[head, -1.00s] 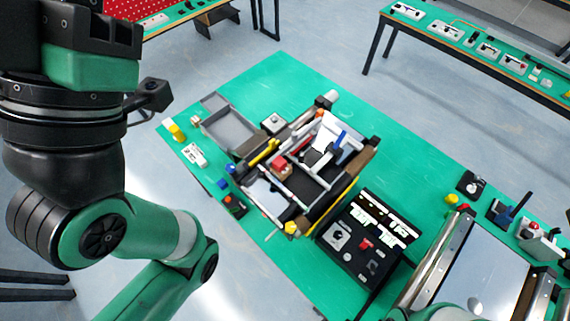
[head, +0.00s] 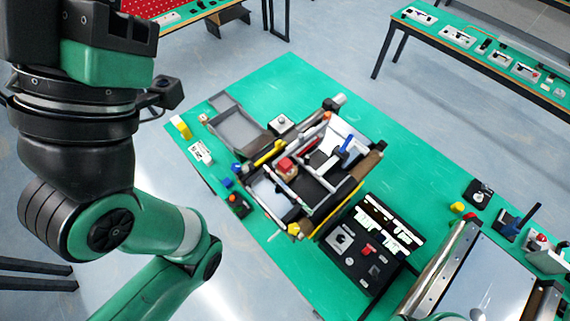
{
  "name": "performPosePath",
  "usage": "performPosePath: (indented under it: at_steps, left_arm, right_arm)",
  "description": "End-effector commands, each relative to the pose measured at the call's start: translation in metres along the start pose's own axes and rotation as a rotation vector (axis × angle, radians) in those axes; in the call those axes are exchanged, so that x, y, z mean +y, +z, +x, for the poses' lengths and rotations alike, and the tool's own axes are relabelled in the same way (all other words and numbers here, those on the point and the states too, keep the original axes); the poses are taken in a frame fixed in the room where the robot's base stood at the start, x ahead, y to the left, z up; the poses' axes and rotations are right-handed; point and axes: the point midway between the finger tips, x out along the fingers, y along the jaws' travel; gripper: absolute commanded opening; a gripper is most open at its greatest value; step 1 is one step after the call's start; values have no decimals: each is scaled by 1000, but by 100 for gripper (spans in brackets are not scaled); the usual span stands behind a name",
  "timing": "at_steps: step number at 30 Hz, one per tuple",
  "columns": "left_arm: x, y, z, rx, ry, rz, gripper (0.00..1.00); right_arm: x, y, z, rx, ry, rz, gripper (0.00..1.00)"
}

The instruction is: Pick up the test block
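A small red block (head: 287,166) sits in the crowded rack (head: 322,205) in the middle of the green table; I cannot tell for sure whether it is the test block. My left arm comes in at the left and bends back out at the bottom edge; its gripper is outside the view. Only a small green piece of my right arm shows at the bottom edge, and its gripper is also outside the view. No gripper is seen near the red block.
A grey tray (head: 238,132) lies left of the rack. A black control panel (head: 372,243) stands to its right, and a mini conveyor (head: 490,275) is at the lower right. The green table (head: 400,165) has bare room behind the panel. Another bench (head: 480,50) stands at the far right.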

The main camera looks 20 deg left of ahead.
Motion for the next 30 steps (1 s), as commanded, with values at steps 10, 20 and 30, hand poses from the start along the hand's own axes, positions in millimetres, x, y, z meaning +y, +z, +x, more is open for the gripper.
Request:
performPosePath:
  at_steps: [10,20,30]
  left_arm:
    - [0,0,0,0,0,0,36]
    - [0,0,0,0,0,0,85]
    - [0,-3,0,11,-1,-47,85]
  right_arm:
    - [0,0,0,0,0,0,0]
    - [0,0,0,0,0,0,0]
    - [0,0,0,0,0,0,0]
